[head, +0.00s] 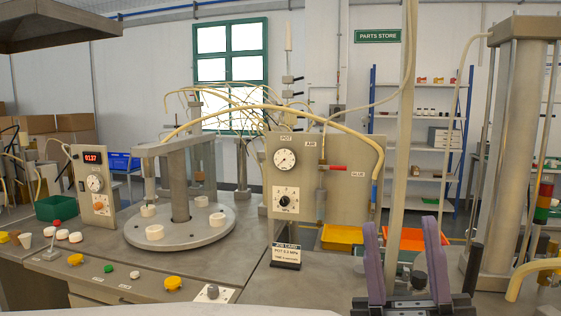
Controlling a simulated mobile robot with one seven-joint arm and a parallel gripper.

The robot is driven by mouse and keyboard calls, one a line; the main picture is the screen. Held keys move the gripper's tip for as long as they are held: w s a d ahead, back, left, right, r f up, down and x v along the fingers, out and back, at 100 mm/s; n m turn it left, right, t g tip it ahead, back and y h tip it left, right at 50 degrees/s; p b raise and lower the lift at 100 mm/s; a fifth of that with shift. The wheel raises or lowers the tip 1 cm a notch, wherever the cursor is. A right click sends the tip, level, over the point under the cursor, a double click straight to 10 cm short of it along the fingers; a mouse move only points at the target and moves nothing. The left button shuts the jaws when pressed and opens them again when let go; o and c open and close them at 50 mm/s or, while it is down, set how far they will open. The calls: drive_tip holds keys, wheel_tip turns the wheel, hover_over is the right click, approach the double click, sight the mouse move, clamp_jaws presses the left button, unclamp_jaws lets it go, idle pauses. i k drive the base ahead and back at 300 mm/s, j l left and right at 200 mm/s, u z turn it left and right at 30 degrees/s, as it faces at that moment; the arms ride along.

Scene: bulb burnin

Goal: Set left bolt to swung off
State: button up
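My gripper (400,226) is at the lower right, its two purple fingers upright and wide apart. It is open, with nothing seen held between them. A small dark round knob (419,278) shows low between the fingers; I cannot tell what it belongs to. No part can be made out for certain as the left bolt, nor whether any bolt is swung on or off. The area low behind my gripper is partly hidden by the fingers.
A grey panel (340,160) with a dial (285,159) stands at the middle, with a job card (286,256) before it. A round turntable (190,238) is at left. Yellow (342,236) and orange (408,235) bins lie behind my gripper. A thick column (515,150) stands at right.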

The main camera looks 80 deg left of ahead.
sight(418, 279)
drive_tip(key=u, duration=2.3)
